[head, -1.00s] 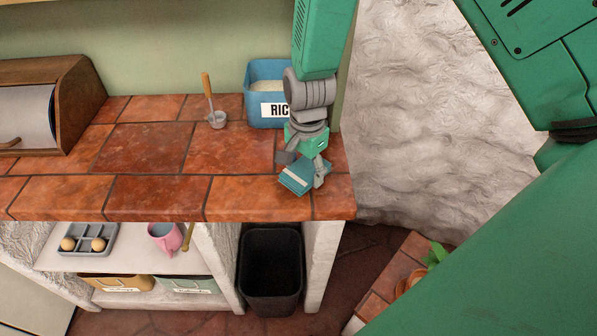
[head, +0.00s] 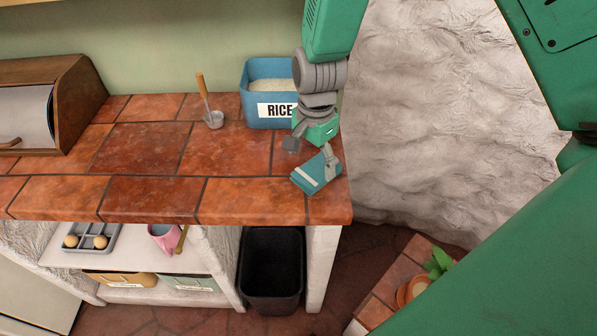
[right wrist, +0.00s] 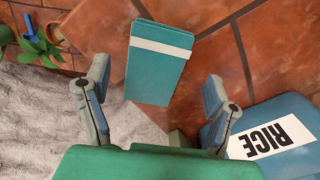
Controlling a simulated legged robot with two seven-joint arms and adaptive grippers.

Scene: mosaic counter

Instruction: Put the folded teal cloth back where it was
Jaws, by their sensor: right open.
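The folded teal cloth (head: 314,177), with a pale band across it, lies at the front right corner of the tiled counter (head: 250,200). My right gripper (head: 311,158) is open just above it. One finger stands in front of the cloth's right part in the head view, and the other is apart from it at the upper left. In the right wrist view the cloth (right wrist: 160,75) shows between the two spread fingers (right wrist: 157,85). I cannot tell whether a finger touches it. My left gripper is out of view.
A blue rice bin (head: 258,90) stands behind the gripper. A black bin (head: 272,265) is below. The middle counter is clear.

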